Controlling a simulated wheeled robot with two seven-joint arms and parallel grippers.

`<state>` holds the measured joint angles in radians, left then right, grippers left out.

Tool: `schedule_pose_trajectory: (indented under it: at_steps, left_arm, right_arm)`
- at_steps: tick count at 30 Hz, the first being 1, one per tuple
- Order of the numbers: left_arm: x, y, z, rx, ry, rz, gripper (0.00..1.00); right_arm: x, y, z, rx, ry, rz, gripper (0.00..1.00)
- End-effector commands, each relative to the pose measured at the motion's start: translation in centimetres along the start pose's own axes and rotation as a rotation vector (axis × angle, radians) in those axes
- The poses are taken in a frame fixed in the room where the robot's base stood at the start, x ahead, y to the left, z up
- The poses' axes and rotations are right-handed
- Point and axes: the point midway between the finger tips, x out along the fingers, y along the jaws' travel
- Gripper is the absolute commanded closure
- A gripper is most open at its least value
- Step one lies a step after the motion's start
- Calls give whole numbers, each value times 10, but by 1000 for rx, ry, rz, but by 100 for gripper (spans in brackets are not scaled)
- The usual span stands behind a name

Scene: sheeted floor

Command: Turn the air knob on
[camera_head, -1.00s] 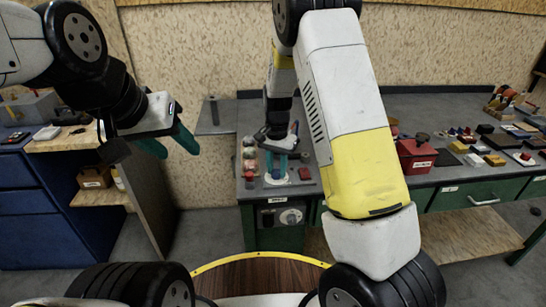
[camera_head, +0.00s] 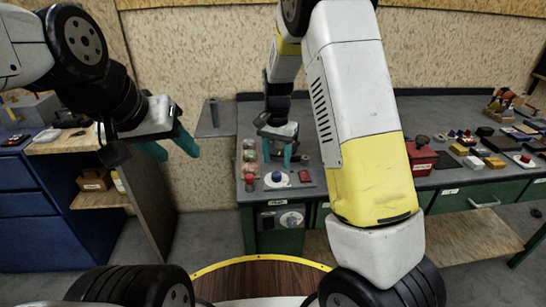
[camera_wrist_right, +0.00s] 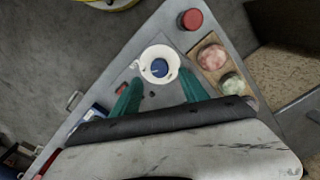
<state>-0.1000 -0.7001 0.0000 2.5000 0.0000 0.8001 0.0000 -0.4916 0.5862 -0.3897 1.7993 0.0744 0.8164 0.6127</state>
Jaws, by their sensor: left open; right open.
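A blue knob (camera_head: 277,177) on a round white base sits on the grey panel at the near left end of the bench. It also shows in the right wrist view (camera_wrist_right: 160,68), just beyond and between the fingertips. I cannot tell which control is the air knob from its label. My right gripper (camera_head: 277,160) is open and empty, its teal fingers pointing down behind the blue knob in the head view. The fingers show apart in the wrist view (camera_wrist_right: 159,84). My left gripper (camera_head: 172,149) is open and empty in the air at left, far from the bench.
A red button (camera_head: 249,183) and a red block (camera_head: 304,175) flank the knob; coloured domes (camera_head: 249,156) stand in a row behind left. A white dial (camera_head: 291,219) is on the cabinet front. A red box (camera_head: 420,160) and small parts lie further right on the bench.

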Motion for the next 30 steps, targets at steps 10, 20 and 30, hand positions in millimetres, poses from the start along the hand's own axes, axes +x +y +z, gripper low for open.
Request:
schedule_pose_trajectory:
  at_steps: [10, 20, 30]
  left_arm:
    - [0, 0, 0, 0, 0, 0, 51]
    - [0, 0, 0, 0, 0, 0, 51]
    - [0, 0, 0, 0, 0, 0, 51]
  right_arm:
    - [-28, 0, 0, 1, 0, 0, 48]
    - [-37, 5, 2, -8, 1, -20, 48]
    - [-138, 68, 50, -166, 75, -230, 48]
